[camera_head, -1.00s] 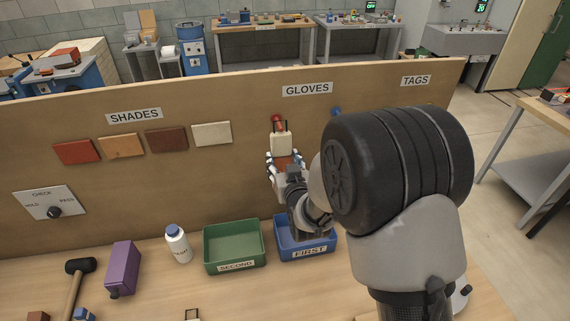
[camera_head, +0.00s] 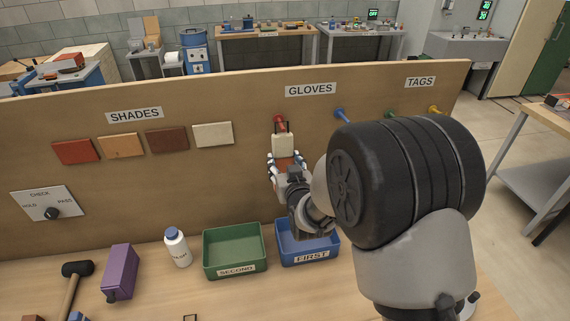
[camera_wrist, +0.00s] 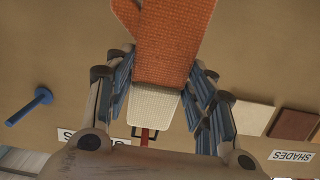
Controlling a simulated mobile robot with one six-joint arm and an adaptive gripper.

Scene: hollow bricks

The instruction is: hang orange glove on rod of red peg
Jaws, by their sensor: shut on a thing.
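My gripper (camera_head: 285,166) is shut on the orange glove (camera_wrist: 165,35), holding it in front of the board under the GLOVES sign. The glove's cream cuff (camera_head: 283,144) points up in the head view, with a dark loop (camera_wrist: 136,130) at its end. The red peg (camera_head: 280,119) sticks out of the board right at the loop. Its red rod also shows by the loop in the wrist view (camera_wrist: 146,135). I cannot tell whether the rod passes through the loop. In the head view my gripper hides most of the orange part.
A blue peg (camera_head: 342,115) stands right of the red one, with green (camera_head: 390,114) and yellow (camera_head: 434,109) pegs further right, near my arm. Below are a blue FIRST bin (camera_head: 310,258), a green SECOND bin (camera_head: 207,252) and a white bottle (camera_head: 178,250).

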